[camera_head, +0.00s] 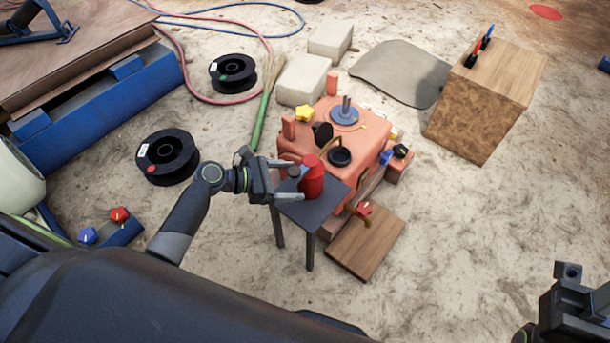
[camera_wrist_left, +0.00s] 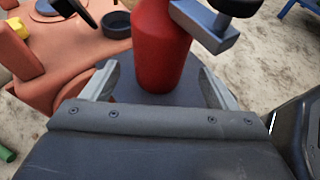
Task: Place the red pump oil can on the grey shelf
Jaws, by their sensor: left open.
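The red pump oil can (camera_head: 312,180) stands upright on the small dark grey shelf (camera_head: 325,208). The can also shows in the left wrist view (camera_wrist_left: 160,50), with a grey bar and dark knob at its upper right; its top is cut off there. The shelf top surrounds the can's base in that view (camera_wrist_left: 185,92). My left gripper (camera_head: 300,180) is open, its fingers apart on either side of the can with gaps to it, seen also in the left wrist view (camera_wrist_left: 160,85). My right gripper (camera_head: 572,300) is partly in view at the lower right, away from the shelf; its fingers are unclear.
An orange machine (camera_head: 300,143) with knobs stands right behind the shelf. A wooden board (camera_head: 368,245) lies at its right. A wooden box (camera_head: 485,95) stands further right. Black spools (camera_head: 168,157) and hoses lie at left. Sandy ground at lower right is clear.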

